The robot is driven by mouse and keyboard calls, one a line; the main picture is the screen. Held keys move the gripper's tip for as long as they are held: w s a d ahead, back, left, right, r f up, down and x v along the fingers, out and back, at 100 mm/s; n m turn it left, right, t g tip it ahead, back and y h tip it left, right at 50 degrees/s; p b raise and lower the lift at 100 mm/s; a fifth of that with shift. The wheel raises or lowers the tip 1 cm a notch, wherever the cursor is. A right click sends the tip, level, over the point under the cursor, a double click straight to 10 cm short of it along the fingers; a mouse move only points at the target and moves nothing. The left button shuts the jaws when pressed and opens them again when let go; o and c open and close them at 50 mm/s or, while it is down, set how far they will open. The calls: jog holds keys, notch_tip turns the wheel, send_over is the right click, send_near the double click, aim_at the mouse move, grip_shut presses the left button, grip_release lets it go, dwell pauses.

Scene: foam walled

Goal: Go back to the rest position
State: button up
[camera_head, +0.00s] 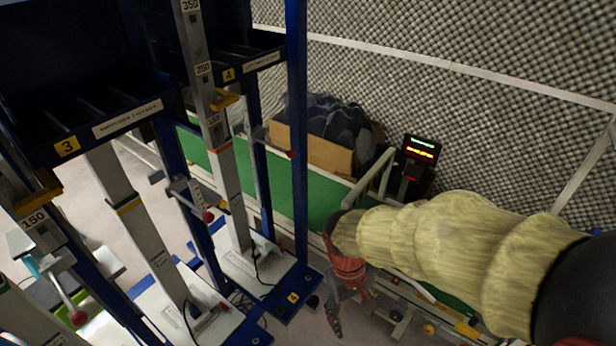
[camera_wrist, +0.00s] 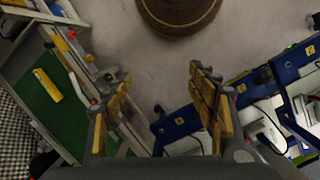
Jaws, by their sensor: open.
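My gripper (camera_wrist: 160,82) is open in the wrist view, with its yellow-padded fingers wide apart and nothing between them. Pale floor shows in the gap. In the head view my gripper (camera_head: 347,312) hangs low at the end of my arm, which comes in from the right in a pale yellow ribbed sleeve. There it is in front of the green conveyor's near side and right of the blue rack's foot. No object is in its grasp.
Blue racks (camera_head: 298,130) with numbered plates and upright measuring posts (camera_head: 216,140) fill the left. A green conveyor (camera_head: 322,203) runs behind, with a cardboard box (camera_head: 312,152) of dark items and a small display (camera_head: 421,150). A foam-covered wall closes the back.

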jog(key=s+d+r+m+t+p, duration=0.1)
jog(key=d+r+t, duration=0.1)
jog(key=r, duration=0.5)
jog(key=s+d+r+m+t+y, duration=0.1)
jog(key=s+d+r+m+t, duration=0.1)
jog(key=r, duration=0.5)
jog(key=s+d+r+m+t+p, duration=0.1)
jog(key=s+d+r+t, duration=0.1)
jog(key=r, duration=0.5)
jog(key=shift+s+d+r+m+t+y+p, duration=0.3)
jog(key=shift+d+t, duration=0.3)
jog(key=shift+d, duration=0.65)
